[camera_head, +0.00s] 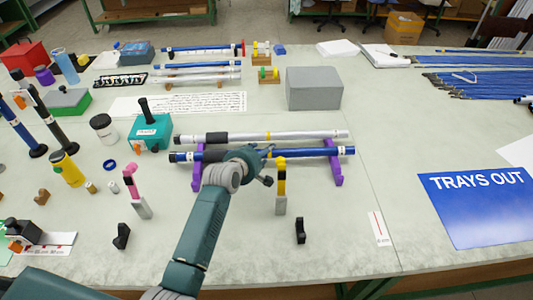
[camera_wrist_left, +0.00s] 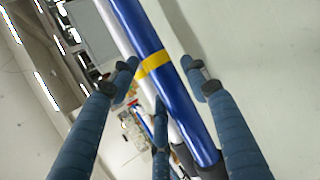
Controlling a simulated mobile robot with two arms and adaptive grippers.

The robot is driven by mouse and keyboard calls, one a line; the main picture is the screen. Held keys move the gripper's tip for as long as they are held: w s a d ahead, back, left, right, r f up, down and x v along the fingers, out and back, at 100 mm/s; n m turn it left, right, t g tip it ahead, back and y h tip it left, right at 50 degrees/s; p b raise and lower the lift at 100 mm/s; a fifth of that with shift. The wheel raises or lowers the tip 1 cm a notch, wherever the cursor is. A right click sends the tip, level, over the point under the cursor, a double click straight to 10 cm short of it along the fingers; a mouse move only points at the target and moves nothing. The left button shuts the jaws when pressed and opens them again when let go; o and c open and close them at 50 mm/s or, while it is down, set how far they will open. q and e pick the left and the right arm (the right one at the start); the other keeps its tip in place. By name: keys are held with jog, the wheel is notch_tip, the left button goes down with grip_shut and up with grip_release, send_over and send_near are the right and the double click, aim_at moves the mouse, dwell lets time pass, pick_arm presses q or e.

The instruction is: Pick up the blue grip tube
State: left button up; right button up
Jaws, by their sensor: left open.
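The blue grip tube (camera_head: 318,152) lies across a purple rack (camera_head: 335,165), with a dark sleeve towards its left end. A silver-grey tube (camera_head: 300,135) lies behind it on the same rack. My left gripper (camera_head: 266,157) is at the middle of the blue tube and hides part of it. In the wrist view the blue tube (camera_wrist_left: 175,92), with a yellow band, runs diagonally between the open fingers of my left gripper (camera_wrist_left: 163,75). Whether the fingers touch it cannot be told. My right gripper is not in view.
A grey box (camera_head: 314,88) stands behind the rack. A teal block (camera_head: 150,132) is to the left. A yellow-and-black tool in a stand (camera_head: 281,205) and a small black holder (camera_head: 300,230) are in front. A blue TRAYS OUT sign (camera_head: 480,208) lies at right.

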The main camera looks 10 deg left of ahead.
pick_arm(q)
jog(key=shift+c, duration=0.5)
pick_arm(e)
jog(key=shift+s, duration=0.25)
pick_arm(q)
jog(key=shift+r, duration=0.1)
jog(key=c, duration=0.9)
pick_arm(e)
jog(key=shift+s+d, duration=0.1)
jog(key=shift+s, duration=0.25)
